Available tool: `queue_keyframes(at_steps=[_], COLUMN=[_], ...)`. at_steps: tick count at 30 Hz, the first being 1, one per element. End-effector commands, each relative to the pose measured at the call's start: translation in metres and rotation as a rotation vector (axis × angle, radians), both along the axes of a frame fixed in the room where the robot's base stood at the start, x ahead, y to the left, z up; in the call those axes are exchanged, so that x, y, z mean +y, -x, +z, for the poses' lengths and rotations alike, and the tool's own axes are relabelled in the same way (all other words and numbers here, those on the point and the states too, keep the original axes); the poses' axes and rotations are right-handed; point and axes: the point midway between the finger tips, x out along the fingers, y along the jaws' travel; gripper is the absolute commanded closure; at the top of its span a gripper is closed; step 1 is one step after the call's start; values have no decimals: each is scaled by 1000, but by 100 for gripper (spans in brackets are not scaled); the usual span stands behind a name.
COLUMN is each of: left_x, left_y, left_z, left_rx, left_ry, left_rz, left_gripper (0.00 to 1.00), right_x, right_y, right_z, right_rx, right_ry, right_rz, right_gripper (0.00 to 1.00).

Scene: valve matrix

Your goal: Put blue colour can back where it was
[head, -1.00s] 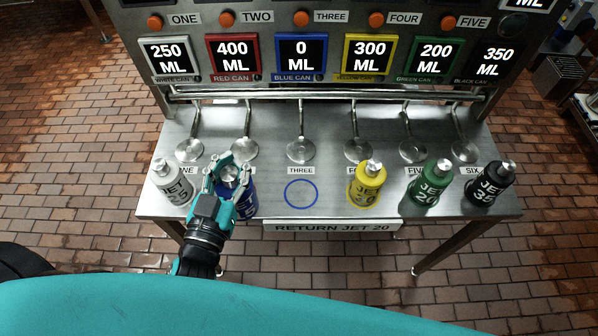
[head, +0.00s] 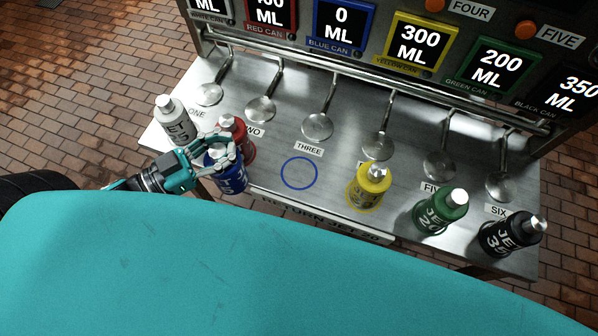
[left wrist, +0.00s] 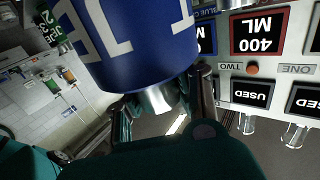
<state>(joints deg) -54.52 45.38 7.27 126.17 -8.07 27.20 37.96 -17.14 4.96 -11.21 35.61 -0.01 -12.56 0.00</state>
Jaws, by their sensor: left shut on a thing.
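The blue can (head: 228,176) is in front of the red can (head: 238,138), at the table's front edge, left of the empty blue ring (head: 299,173) at station three. My left gripper (head: 226,150) comes in from the left and is shut on the blue can near its silver top. In the left wrist view the blue can (left wrist: 130,40) fills the upper middle, with its silver neck between the fingers. In the head view I cannot tell whether the can's base touches the table. My right gripper is not in view.
The white can (head: 172,120) stands left of the blue can. The yellow can (head: 369,188), green can (head: 440,210) and black can (head: 512,238) stand to the right of the ring. Several metal dispensing arms hang over the table's back. The blue display (head: 343,25) reads 0 ML.

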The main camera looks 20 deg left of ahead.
Motion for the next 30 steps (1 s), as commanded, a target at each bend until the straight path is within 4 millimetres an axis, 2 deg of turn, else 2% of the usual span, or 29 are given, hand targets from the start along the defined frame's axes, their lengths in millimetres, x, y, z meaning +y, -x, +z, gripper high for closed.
queue_keyframes(at_steps=[4, 8, 15, 24, 30], left_x=[3, -5, -45, -96, -123], left_y=[0, -7, -33, -68, -85], left_z=[4, 5, 3, -2, -7], left_rx=[-4, -8, -13, -10, -6], left_ry=[1, 4, 3, 4, 3], left_rz=[-54, -63, -63, -59, -60], left_gripper=[100, 100, 100, 100, 100], right_x=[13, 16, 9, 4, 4], right_y=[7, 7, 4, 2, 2], right_z=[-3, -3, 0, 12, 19], right_rx=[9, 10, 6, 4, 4], right_ry=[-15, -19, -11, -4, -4], right_rz=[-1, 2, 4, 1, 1], right_gripper=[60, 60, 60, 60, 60])
